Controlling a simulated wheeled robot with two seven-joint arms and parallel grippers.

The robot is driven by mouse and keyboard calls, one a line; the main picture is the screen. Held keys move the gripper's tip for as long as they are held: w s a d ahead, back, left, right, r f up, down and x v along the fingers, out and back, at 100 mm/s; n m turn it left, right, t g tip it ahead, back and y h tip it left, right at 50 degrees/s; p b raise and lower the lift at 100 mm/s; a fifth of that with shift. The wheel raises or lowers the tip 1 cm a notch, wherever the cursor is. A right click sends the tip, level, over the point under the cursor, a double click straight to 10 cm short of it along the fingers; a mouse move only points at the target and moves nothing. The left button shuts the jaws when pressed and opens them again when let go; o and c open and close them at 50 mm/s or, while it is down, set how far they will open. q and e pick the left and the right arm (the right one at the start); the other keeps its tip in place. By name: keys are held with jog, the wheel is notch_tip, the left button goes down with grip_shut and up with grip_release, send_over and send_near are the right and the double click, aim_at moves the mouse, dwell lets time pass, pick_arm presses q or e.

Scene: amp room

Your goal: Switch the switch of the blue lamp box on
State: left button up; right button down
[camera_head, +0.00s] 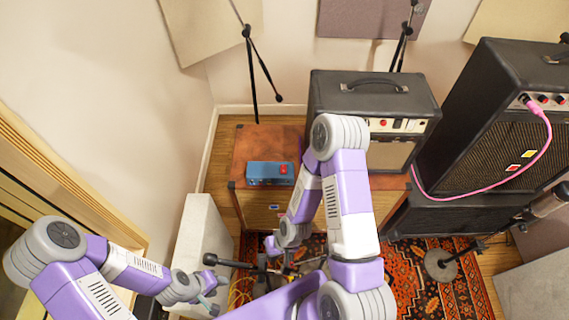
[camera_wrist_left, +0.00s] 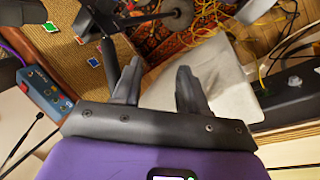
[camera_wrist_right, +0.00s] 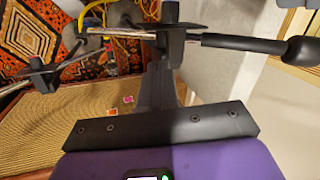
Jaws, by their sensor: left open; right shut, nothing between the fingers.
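The blue lamp box (camera_head: 262,173) with a red switch (camera_head: 284,169) sits on top of an orange-brown cabinet (camera_head: 262,140), near its front edge. The box also shows at the left of the left wrist view (camera_wrist_left: 42,90). Whether the switch is on or off is too small to tell. My left gripper (camera_head: 212,283) is low at the left, below and apart from the box; its fingers are open and empty in the left wrist view (camera_wrist_left: 157,85). My right gripper (camera_head: 271,246) points down in front of the cabinet, below the box, shut and empty.
A black amplifier (camera_head: 372,95) stands right of the box, with a larger amp stack (camera_head: 500,120) and pink cable (camera_head: 535,160) further right. A pale block (camera_head: 197,240) stands by the left wall. Microphone stands and cables are near the patterned rug (camera_head: 445,290).

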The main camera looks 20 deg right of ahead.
jog(key=w+d+f+h+b, duration=0.1)
jog(key=w+d+f+b, duration=0.3)
jog(key=w, duration=0.4)
notch_tip(320, 180, up, 16)
jog(key=m+t+h+b, duration=0.3)
jog(key=h+b, duration=0.2)
jog(key=b, duration=0.8)
send_over(284, 165)
jog(key=s+a, duration=0.2)
jog(key=s, duration=0.2)
jog(key=shift+s+a+y, duration=0.15)
jog(key=shift+y, duration=0.15)
jog(key=b+x, duration=0.1)
jog(key=x, duration=0.3)
jog(key=b+x, duration=0.2)
jog(key=x, duration=0.3)
jog(key=s+b+x, duration=0.1)
jog(key=x, duration=0.4)
jog(key=shift+a+f, duration=0.1)
jog(key=shift+f, duration=0.05)
